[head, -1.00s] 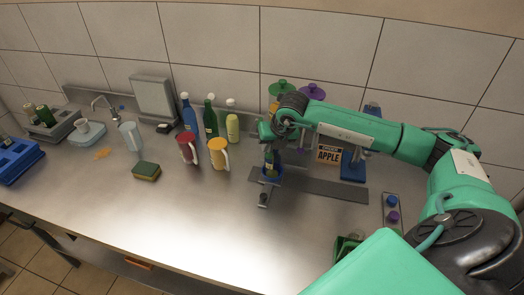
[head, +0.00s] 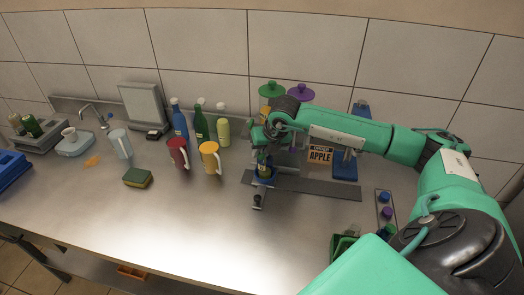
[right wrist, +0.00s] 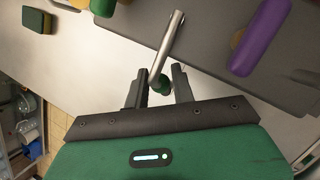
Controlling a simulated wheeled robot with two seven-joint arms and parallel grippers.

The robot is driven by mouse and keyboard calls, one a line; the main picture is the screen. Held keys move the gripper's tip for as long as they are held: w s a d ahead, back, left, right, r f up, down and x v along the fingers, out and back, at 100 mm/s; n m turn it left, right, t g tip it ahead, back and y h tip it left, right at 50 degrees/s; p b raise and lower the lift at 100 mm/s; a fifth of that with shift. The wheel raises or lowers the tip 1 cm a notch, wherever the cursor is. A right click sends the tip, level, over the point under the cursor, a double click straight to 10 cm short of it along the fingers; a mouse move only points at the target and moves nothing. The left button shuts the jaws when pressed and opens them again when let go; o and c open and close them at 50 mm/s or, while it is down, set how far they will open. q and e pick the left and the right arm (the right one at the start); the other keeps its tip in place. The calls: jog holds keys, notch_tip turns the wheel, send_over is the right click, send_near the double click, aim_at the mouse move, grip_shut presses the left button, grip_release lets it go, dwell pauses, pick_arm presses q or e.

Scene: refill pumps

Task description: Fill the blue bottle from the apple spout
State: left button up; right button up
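My right gripper (head: 263,158) is at the apple pump, above and behind a small blue item (head: 264,179) that stands on the dark grey strip. I cannot tell for sure that this item is the blue bottle. In the right wrist view my two dark fingers (right wrist: 158,78) stand on either side of a green knob (right wrist: 158,84) at the end of a silver rod (right wrist: 172,38). I cannot tell whether they grip it. The apple sign (head: 320,156) stands to the right. The spout is hidden by my arm. My left gripper is out of view.
Red (head: 178,152) and yellow (head: 209,157) mugs stand left of the pump, with bottles (head: 200,124) behind. A purple cylinder (right wrist: 262,38) is beside the rod in the right wrist view. A sponge (head: 138,178) lies farther left.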

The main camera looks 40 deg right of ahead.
jog(key=shift+w+d, duration=0.1)
jog(key=shift+r, duration=0.2)
jog(key=b+v, duration=0.4)
jog(key=v, duration=0.9)
jog(key=shift+r, duration=0.2)
jog(key=shift+f, duration=0.1)
